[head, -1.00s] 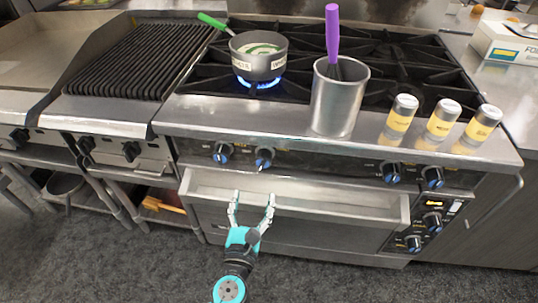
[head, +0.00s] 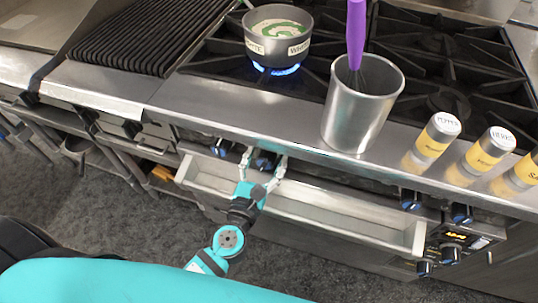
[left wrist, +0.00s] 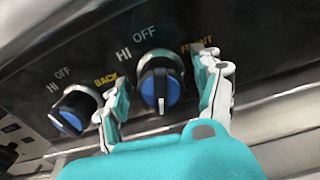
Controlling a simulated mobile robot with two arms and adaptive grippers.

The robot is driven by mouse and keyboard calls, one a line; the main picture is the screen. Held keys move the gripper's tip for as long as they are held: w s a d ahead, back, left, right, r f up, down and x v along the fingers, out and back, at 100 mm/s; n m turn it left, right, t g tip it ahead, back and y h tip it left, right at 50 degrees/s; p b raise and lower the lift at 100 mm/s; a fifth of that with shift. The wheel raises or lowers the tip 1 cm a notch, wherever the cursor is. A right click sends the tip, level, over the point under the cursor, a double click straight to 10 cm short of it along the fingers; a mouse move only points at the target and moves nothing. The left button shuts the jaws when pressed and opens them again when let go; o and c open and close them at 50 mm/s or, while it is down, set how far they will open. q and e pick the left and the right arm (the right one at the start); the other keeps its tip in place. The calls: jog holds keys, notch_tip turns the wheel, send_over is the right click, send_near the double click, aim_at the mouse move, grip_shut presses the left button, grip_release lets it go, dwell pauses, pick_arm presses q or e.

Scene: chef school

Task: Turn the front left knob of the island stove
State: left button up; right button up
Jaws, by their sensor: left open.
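The stove's left pair of knobs shows in the head view. The right one of this pair, a black knob with a blue face (head: 263,160), lies between the fingers of my left gripper (head: 262,166). In the left wrist view this knob (left wrist: 160,87) has a "FRONT" label beside it and "HI" and "OFF" above. My left gripper (left wrist: 161,72) is open, one finger on each side of the knob; contact cannot be told. The knob labelled "BACK" (left wrist: 75,110) is outside the left finger; it also shows in the head view (head: 222,147). My right gripper is not in view.
A pot (head: 278,34) stands over a lit blue flame (head: 275,70). A metal canister (head: 360,115) with a purple-handled whisk (head: 356,30) and seasoning jars (head: 433,140) stand along the front ledge.

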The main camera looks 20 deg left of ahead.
pick_arm(q)
jog(key=shift+s, duration=0.1)
jog(key=shift+c, duration=1.7)
jog(key=c, duration=0.8)
jog(key=shift+c, duration=0.2)
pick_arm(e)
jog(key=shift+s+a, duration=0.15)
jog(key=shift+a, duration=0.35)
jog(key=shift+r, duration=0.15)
